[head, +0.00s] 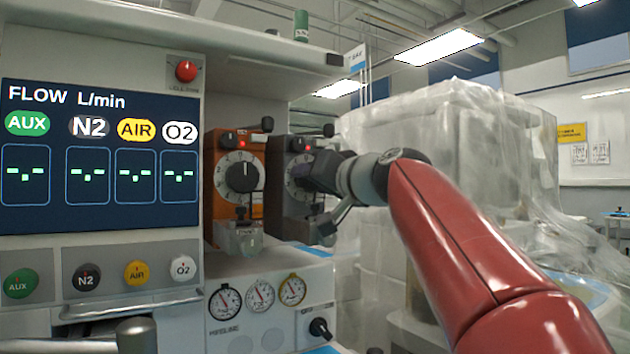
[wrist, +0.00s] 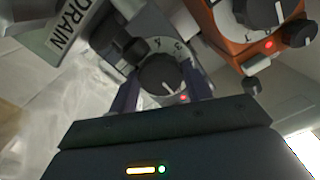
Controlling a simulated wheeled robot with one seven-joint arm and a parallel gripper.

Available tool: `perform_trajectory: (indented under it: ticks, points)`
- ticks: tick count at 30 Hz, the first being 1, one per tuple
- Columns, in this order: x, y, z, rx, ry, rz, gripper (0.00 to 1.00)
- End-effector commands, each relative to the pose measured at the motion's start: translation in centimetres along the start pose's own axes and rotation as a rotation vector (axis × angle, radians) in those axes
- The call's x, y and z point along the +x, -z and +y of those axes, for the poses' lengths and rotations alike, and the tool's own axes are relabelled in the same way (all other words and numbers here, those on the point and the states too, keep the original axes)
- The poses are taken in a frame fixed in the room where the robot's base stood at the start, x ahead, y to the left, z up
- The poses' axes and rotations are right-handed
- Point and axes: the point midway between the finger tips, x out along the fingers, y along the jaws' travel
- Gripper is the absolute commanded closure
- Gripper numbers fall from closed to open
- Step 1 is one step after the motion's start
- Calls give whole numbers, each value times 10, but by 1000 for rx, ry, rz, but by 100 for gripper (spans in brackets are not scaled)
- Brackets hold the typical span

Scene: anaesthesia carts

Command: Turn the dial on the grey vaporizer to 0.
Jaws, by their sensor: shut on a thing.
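The grey vaporizer (head: 290,212) stands right of the orange vaporizer on the anaesthesia machine. Its dial has a white numbered face and a black knob, which shows in the wrist view (wrist: 160,74). In the head view my gripper (head: 314,172) reaches it from the right and hides most of the knob. In the wrist view my two fingers stand on either side of the dial, and my gripper (wrist: 162,88) is shut on it. Some numerals show on the face, but I cannot tell the exact setting. A small red light glows on the vaporizer.
The orange vaporizer (head: 222,195), with its own black dial, stands close on the left. Gauges (head: 260,295) sit below. The flow screen (head: 98,155) is at the left. Plastic-draped equipment (head: 450,130) stands behind my arm.

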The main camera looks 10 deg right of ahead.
Motion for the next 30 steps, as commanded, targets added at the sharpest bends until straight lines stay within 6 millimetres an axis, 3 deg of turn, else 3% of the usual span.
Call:
perform_trajectory:
  ticks: [1,5,15,30]
  points:
    - [0,0,0,-1,0,0,48]
    - [0,0,0,-1,0,0,31]
    - [-4,0,0,-2,-1,1,30]
    - [-74,-1,1,-1,-1,1,30]
